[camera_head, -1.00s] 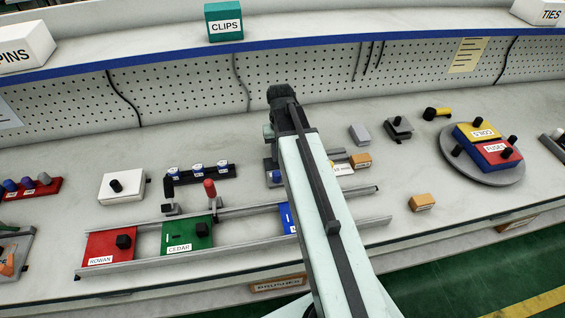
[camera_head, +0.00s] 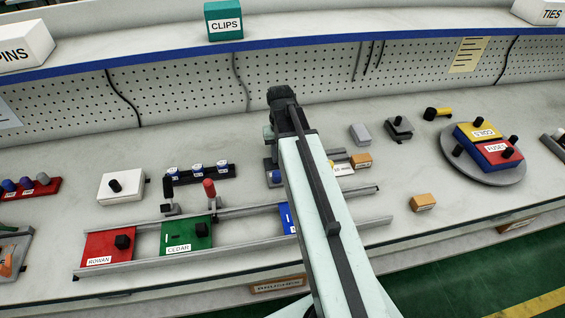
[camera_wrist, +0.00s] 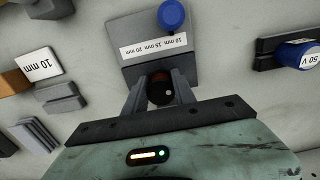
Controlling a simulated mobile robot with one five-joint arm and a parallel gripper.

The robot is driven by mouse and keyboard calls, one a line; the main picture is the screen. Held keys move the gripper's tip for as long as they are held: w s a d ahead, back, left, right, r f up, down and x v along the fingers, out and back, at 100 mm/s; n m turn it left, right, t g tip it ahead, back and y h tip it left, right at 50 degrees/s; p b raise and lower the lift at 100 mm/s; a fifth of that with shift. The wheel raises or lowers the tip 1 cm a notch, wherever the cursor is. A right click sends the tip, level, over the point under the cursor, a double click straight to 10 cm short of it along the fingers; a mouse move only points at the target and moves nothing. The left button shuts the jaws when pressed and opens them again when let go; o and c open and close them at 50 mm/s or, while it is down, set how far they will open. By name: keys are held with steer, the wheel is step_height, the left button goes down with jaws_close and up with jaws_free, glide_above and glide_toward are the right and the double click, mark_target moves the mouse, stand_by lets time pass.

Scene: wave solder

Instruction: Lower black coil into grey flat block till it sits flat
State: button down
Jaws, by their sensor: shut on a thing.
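My gripper (camera_wrist: 160,92) is shut on the black coil (camera_wrist: 160,91), a dark round piece seen end-on between the two fingers in the wrist view. Both are at the near edge of the grey flat block (camera_wrist: 130,68), which carries a white label reading 10, 15 and 20 mm. A blue capacitor (camera_wrist: 172,15) stands on the block's other end. I cannot tell whether the coil touches the block, as the fingers hide its lower part.
A dark rack with a 50 V capacitor (camera_wrist: 292,53) stands to the right. The rail with red and green boards (camera_head: 188,236) runs in front.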

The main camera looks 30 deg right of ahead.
steer(key=shift+f+b, duration=0.55)
steer(key=shift+f, duration=0.05)
stand_by(0.3)
steer(key=c, duration=0.9)
jaws_free()
steer(key=shift+c, duration=0.2)
steer(key=shift+r, duration=0.15)
step_height(320, 180, up, 8)
steer(key=p, duration=0.8)
steer(key=shift+w, duration=0.1)
steer(key=shift+f, duration=0.2)
